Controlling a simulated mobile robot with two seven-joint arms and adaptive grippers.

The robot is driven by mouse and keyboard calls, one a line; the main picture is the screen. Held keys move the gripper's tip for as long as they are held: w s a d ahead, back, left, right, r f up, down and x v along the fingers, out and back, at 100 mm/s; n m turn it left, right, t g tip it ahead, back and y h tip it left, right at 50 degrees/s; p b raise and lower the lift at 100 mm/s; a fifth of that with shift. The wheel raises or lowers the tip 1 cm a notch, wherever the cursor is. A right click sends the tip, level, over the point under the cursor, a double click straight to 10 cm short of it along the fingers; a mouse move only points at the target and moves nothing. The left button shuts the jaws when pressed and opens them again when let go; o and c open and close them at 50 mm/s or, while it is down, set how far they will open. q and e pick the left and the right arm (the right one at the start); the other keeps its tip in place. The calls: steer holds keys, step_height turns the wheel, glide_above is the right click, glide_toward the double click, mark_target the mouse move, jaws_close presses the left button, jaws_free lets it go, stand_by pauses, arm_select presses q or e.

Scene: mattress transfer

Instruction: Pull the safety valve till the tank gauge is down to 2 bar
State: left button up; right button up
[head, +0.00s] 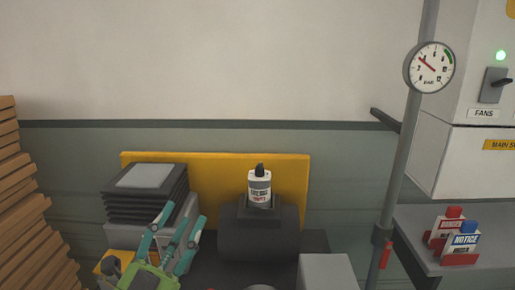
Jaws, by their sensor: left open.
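A round gauge (430,67) marked in bar is mounted on a grey upright pipe (408,150). Its red needle points to the upper left; the numbers are too small to read surely. A green arc lies at the dial's upper right. A red handle-like part (386,255) hangs beside the pipe low down; I cannot tell if it is the safety valve. A dark rounded body (258,235) stands at the lower middle; I cannot tell if it belongs to the tank. My left gripper (184,213) is open and empty at the lower left, in front of a finned block. My right gripper is not in view.
The black finned block (146,205) and a white bottle (260,188) stand before a yellow panel (215,180). Stacked boards (30,215) are at left, a grey box (326,272) at bottom. Tags stand on a right shelf (415,225) below a cabinet (475,160).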

arm_select(q)
steer(key=s+a+f+n+g+y, duration=0.1)
steer(key=a+f+n+g+y, duration=0.25)
steer(key=f, duration=0.45)
steer(key=s+a+f+n+g+y, duration=0.1)
steer(key=a+f+n+g+y, duration=0.2)
steer(key=f, duration=0.5)
steer(key=s+a+f+n+g+y, duration=0.1)
steer(key=a+f+n+g+y, duration=0.15)
steer(key=f+n, duration=0.4)
steer(key=s+d+f+g, duration=0.2)
steer(key=s+f+g, duration=0.7)
steer(key=s+f, duration=0.85)
step_height(320, 180, down, 21)
steer(key=s+g, duration=0.2)
steer(key=s+a+f, duration=0.2)
steer(key=s+f, duration=1.2)
steer(key=s, duration=0.1)
steer(key=shift+s+a+f+g, duration=0.2)
steer(key=shift+s+a+g, duration=0.15)
steer(key=shift+g, duration=0.05)
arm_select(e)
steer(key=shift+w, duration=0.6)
